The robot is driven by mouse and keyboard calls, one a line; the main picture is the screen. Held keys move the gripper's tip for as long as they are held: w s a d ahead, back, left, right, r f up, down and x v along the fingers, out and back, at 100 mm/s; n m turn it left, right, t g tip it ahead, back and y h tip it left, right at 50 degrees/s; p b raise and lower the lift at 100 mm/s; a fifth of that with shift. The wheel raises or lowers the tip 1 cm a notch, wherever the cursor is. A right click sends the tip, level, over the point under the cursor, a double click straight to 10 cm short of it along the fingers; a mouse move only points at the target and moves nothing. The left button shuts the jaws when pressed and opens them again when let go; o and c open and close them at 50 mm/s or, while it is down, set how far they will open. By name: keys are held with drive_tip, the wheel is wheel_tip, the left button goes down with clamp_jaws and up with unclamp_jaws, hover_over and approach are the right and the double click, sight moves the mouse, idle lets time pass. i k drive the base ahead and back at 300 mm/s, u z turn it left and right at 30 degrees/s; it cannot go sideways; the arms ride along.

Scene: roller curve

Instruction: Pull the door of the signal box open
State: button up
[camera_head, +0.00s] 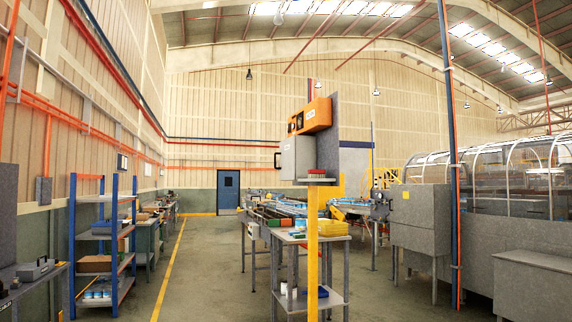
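A light grey box (298,158) is mounted near the top of a yellow post in the middle of the head view. It looks like the signal box, though no label on it can be read. A small dark piece (277,160) sticks out at its left side, perhaps a handle. The front of the box looks closed, with no gap visible at this size. An orange box (315,116) with dark round parts sits just above it. My gripper is not in view.
The yellow post (312,250) stands before a metal workbench (318,298) with a yellow tray (333,228). A blue shelf rack (72,245) stands at left, grey cabinets (420,225) at right. The floor (205,275) between rack and bench is clear.

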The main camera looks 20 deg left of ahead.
sight(287, 153)
drive_tip(key=u, duration=0.2)
drive_tip(key=i, duration=0.7)
drive_tip(key=u, duration=0.8)
drive_tip(key=i, duration=3.3)
drive_tip(key=z, duration=0.2)
